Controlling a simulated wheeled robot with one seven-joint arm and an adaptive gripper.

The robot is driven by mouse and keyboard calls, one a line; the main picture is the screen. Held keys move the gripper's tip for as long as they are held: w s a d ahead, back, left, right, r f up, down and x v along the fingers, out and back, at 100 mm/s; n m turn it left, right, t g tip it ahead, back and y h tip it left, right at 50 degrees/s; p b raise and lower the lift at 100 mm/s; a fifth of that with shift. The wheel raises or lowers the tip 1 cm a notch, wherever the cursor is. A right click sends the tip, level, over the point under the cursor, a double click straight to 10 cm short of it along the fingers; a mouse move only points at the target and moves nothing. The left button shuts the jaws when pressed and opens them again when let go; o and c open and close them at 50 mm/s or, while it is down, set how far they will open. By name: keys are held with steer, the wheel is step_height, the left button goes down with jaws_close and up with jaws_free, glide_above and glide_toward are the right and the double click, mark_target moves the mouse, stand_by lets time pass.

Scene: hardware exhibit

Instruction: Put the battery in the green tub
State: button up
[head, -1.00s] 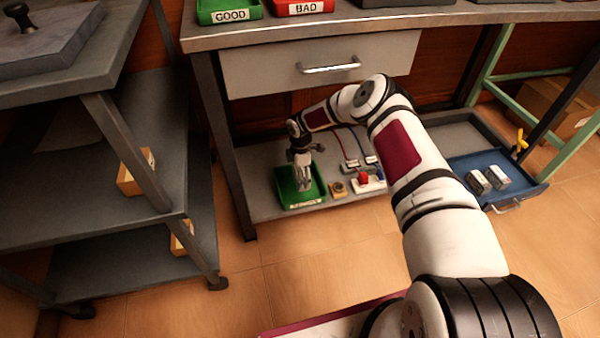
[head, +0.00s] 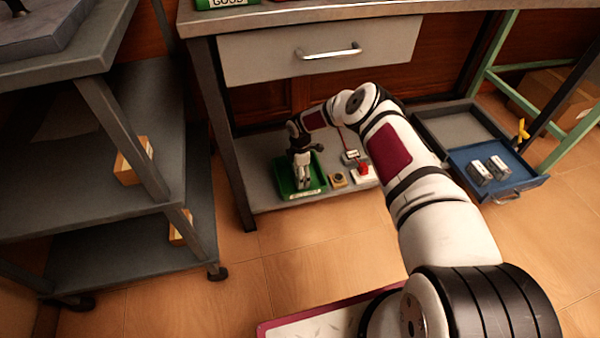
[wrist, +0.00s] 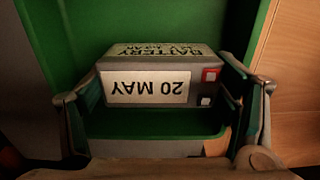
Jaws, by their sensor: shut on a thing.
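The battery (wrist: 145,86), a grey block with a "20 MAY" label and a red and a white square on its end, sits between my fingers in the wrist view. My gripper (wrist: 165,110) is shut on it. The green tub (wrist: 150,22) surrounds and backs the battery there; I cannot tell whether the battery touches its floor. In the head view, the green tub (head: 283,179) lies on the low shelf under the bench. My gripper (head: 303,184) points down into it, and the battery is hard to make out.
A small yellow-edged block (head: 338,180) and a white device with a red top (head: 363,174) lie right of the tub. A blue tray (head: 520,176) further right holds two grey blocks (head: 490,170). The bench drawer (head: 320,50) overhangs. A grey shelf rack (head: 95,190) stands left.

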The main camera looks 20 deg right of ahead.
steer(key=shift+f, duration=0.45)
stand_by(0.5)
steer(key=o, duration=1.7)
step_height(320, 180, up, 8)
steer(key=shift+f, duration=0.25)
